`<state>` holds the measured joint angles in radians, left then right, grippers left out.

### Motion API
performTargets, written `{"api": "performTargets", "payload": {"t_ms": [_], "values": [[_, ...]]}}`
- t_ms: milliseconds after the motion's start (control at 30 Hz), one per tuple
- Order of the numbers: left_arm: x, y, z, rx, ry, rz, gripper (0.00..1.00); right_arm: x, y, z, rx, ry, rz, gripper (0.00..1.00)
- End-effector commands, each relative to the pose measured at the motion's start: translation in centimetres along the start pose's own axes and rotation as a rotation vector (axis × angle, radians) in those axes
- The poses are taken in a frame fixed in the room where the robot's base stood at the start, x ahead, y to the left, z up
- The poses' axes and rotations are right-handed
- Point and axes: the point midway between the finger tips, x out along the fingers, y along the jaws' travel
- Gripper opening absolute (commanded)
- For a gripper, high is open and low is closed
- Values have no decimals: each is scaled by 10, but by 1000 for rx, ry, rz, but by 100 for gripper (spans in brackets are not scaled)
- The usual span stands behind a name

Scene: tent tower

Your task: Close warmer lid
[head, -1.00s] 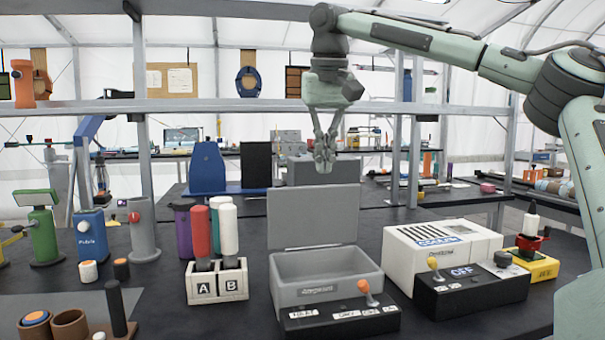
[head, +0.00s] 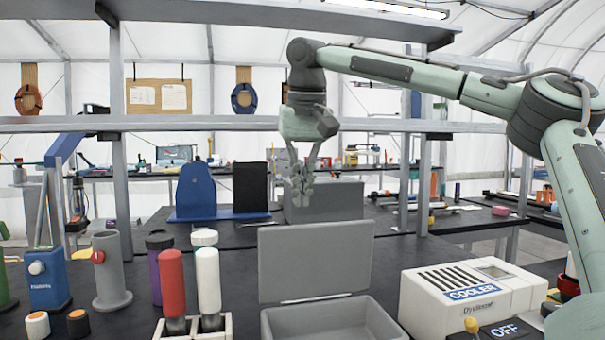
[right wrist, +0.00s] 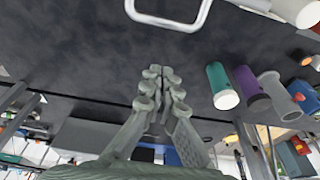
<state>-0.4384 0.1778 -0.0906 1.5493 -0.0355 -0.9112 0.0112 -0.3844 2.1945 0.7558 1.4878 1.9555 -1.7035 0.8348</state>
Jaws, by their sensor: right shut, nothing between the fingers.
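The grey warmer (head: 335,318) stands on the black bench at the bottom centre of the head view. Its flat grey lid (head: 316,260) is raised and stands nearly upright at the back of the box, so the warmer is open. My right gripper (head: 301,192) hangs fingers down above and beyond the lid, apart from it. It is shut and empty. In the right wrist view its fingers (right wrist: 160,72) meet over the dark bench top. My left gripper is not in view.
A white cooler (head: 475,292) stands right of the warmer. Red (head: 172,285) and white (head: 208,280) bottles stand in a holder to its left. A shelf beam (head: 200,123) crosses behind. The bench behind the lid is partly clear.

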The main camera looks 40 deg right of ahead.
Motion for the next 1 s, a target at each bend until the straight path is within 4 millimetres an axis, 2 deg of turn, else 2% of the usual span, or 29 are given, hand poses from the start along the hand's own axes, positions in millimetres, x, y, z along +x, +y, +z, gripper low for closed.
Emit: {"api": "performTargets", "payload": {"t_ms": [33,100,200,300,500,1000], "values": [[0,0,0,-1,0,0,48,14,0,1,-1,-4,1,0],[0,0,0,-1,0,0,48,28,0,1,0,-4,1,0],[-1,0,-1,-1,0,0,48,43,0,2,-1,-1,-2,0],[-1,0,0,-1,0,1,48,34,0,19,-2,3,-3,0],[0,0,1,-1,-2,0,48,28,0,35,1,2,-1,0],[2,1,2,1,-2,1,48,28,1,37,1,7,-1,0]]}}
